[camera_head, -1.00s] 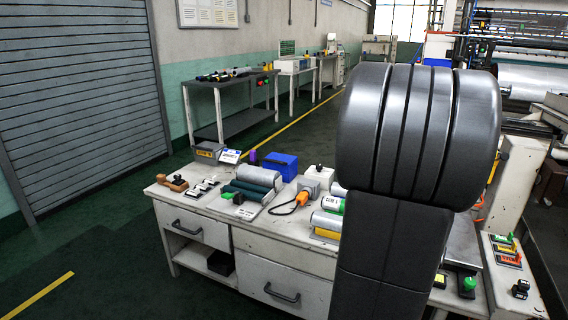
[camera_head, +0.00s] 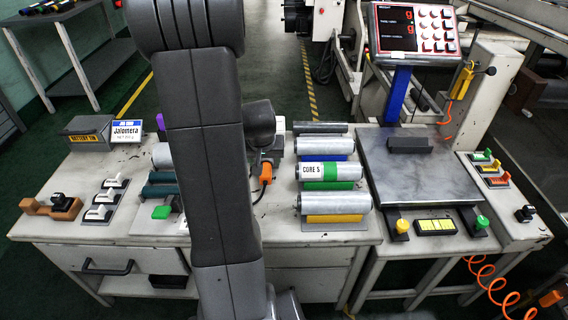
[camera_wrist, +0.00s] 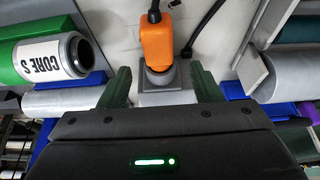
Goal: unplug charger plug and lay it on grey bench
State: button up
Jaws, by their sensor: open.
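The orange charger plug (camera_wrist: 155,42) sits in a grey socket block (camera_wrist: 160,80), with a black cable running from its far end, in the wrist view. It also shows in the head view (camera_head: 265,173), just below the end of my arm. My gripper (camera_wrist: 162,88) is open, with one dark green finger on each side of the socket block; the plug body lies just ahead of the fingertips. I see no contact on the plug. The grey bench (camera_head: 350,232) carries the socket and other items; my arm hides part of it in the head view.
Rollers on coloured stands, including a core roller (camera_head: 330,172), stand right of the plug. A scale plate (camera_head: 420,175) lies farther right. Switches (camera_head: 104,198) and a label box (camera_head: 88,128) are on the left. Bare bench shows near the front left edge.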

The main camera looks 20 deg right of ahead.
aim_at(265, 174)
jog(key=shift+b+x, duration=0.4)
jog(key=shift+x, duration=2.2)
jog(key=shift+c, duration=0.5)
jog(key=c, duration=1.1)
jog(key=shift+o, duration=0.2)
jog(key=shift+s, duration=0.15)
jog(key=shift+s+a+b, duration=0.2)
jog(key=shift+s+b, duration=0.1)
jog(key=shift+s, duration=0.35)
jog(key=shift+s+a+b, duration=0.15)
jog(key=shift+s+b, duration=0.15)
jog(key=shift+s, duration=0.4)
jog(key=shift+s+a+b, duration=0.3)
jog(key=shift+s+b, duration=0.15)
jog(key=shift+s, duration=0.55)
